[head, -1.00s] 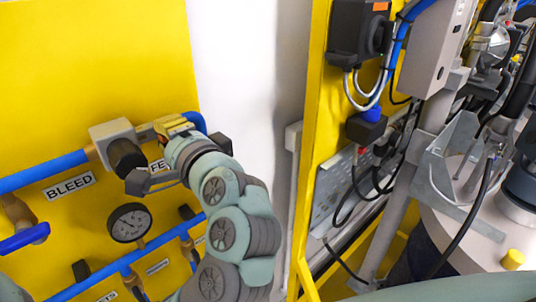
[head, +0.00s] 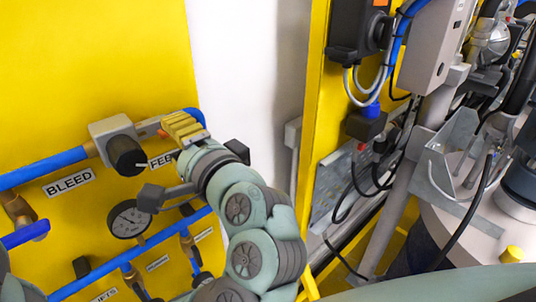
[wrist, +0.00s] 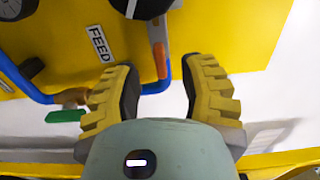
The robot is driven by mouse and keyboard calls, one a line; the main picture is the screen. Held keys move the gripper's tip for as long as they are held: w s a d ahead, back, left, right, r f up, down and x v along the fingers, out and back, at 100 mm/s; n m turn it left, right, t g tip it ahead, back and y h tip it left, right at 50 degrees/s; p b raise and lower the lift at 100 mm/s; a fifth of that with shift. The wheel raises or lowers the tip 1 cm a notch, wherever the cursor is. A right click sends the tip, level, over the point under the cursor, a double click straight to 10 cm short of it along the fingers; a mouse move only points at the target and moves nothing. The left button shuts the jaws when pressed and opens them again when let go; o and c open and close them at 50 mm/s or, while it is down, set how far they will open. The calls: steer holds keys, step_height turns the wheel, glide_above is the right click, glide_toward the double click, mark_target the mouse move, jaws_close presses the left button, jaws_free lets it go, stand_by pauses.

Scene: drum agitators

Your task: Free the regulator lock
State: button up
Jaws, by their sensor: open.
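The regulator (head: 110,135) is a grey block with a black knob (head: 126,156), mounted on the yellow panel in the blue pipe line. A grey bar with an orange-red end (wrist: 160,60) extends from the regulator side; I cannot tell whether this is the lock. My gripper (head: 167,163) is open and empty, just right of the knob. In the wrist view its yellow ridged fingers (wrist: 160,85) stand apart, with the orange-red end showing in the gap between them.
Blue pipes (head: 50,172) run across the panel. A pressure gauge (head: 129,219) sits below the regulator, and a BLEED label (head: 69,184) is at left. A green handle (wrist: 66,115) shows in the wrist view. A yellow post (head: 318,100) with cabling stands right, beyond a white wall.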

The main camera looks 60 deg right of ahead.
steer(key=v, duration=0.8)
stand_by(0.5)
